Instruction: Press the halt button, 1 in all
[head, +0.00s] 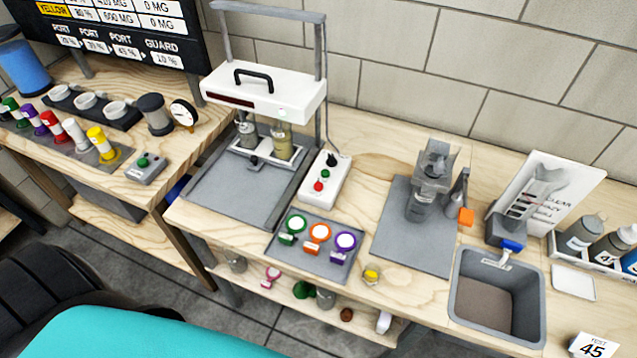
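A white control box (325,180) stands on the wooden bench, just right of the jar-test style stand. It carries a red button (318,186), a green button (325,174) and a black knob (331,160) at its far end. The red button is the likeliest halt button, but I can read no label on it. Nothing covers it. Neither of my grippers shows in the head view.
A white-headed stand (265,92) holds two jars over a grey tray. A grey mat (320,262) with three coloured-ring items lies in front of the box. A grey device (432,180) and a sink (496,345) stand to the right. A small green-button box (147,168) sits on the left bench.

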